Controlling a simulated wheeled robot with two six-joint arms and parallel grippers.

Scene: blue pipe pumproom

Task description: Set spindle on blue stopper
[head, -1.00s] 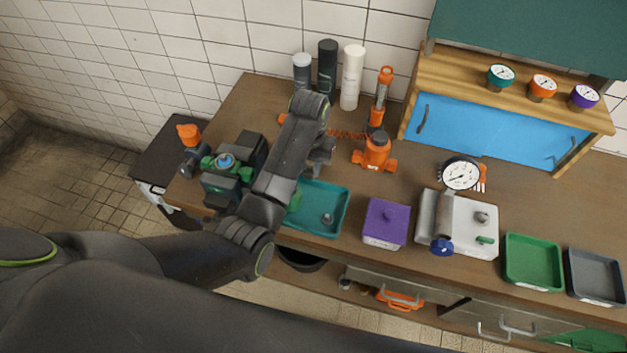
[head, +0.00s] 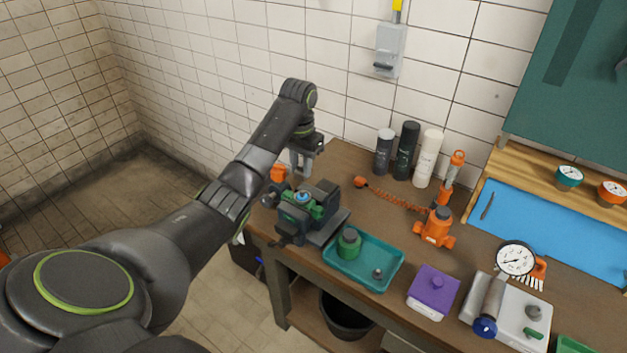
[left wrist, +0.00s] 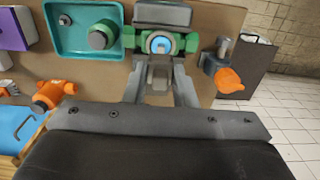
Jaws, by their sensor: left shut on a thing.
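The blue stopper (head: 302,197) shows as a small blue round top in a green valve body (head: 318,209), clamped in a dark vise (head: 293,223) at the bench's left end. It also shows in the left wrist view (left wrist: 160,45). My left gripper (head: 301,169) is behind the vise in the head view, fingers pointing down. In the left wrist view, a small grey-brown piece (left wrist: 158,78) shows between its fingers, apparently the spindle; its lower end is hard to make out. The gap between it and the stopper cannot be judged. My right gripper is not in view.
A teal tray (head: 334,266) holds a green cylinder with a grey top (head: 348,244) and a small grey knob (head: 378,273). An orange-capped fitting (left wrist: 230,79) stands beside the vise. Several bottles, an orange valve (head: 436,228) and a purple box (head: 433,291) stand farther right.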

